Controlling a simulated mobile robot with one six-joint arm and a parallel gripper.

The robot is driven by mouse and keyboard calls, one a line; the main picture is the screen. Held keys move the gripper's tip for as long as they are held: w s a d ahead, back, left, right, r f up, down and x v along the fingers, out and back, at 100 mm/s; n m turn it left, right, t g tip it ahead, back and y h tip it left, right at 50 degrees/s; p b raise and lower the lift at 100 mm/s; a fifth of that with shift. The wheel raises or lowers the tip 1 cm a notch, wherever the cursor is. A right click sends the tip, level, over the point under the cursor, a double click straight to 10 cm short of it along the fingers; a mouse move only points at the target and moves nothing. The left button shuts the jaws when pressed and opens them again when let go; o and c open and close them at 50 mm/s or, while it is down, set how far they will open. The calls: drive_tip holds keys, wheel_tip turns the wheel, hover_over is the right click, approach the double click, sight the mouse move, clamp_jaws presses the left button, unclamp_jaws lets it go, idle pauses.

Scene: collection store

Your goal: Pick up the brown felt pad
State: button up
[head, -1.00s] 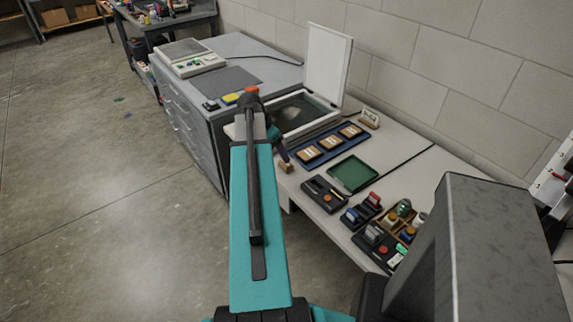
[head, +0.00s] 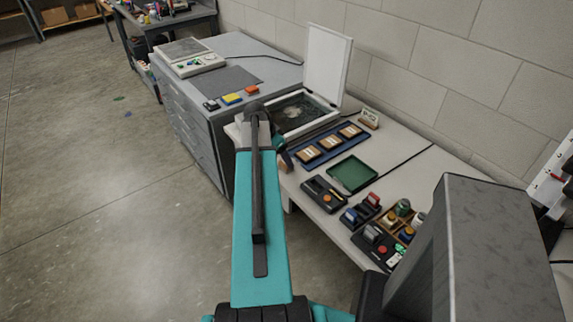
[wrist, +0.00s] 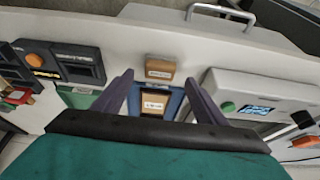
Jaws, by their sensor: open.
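The brown felt pad (wrist: 160,68) is a small brown block with a pale label on its face. In the wrist view it lies on the white table, near the table's edge and just outside the blue tray (wrist: 175,103). My gripper (wrist: 159,78) is open, with its two dark fingers on either side of the view and the pad between and beyond their tips. Nothing is held. In the head view my arm hides the pad, and only part of my gripper (head: 284,157) shows beside the tray.
The blue tray (head: 319,160) holds three tan labelled blocks. A white scanner (head: 312,128) with raised lid stands behind. The grey cabinet (head: 190,128) is at left.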

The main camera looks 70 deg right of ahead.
drive_tip(key=shift+p+x, duration=0.35)
drive_tip(key=shift+x, duration=1.55)
drive_tip(key=shift+s, duration=0.1)
drive_tip(key=c, duration=1.1)
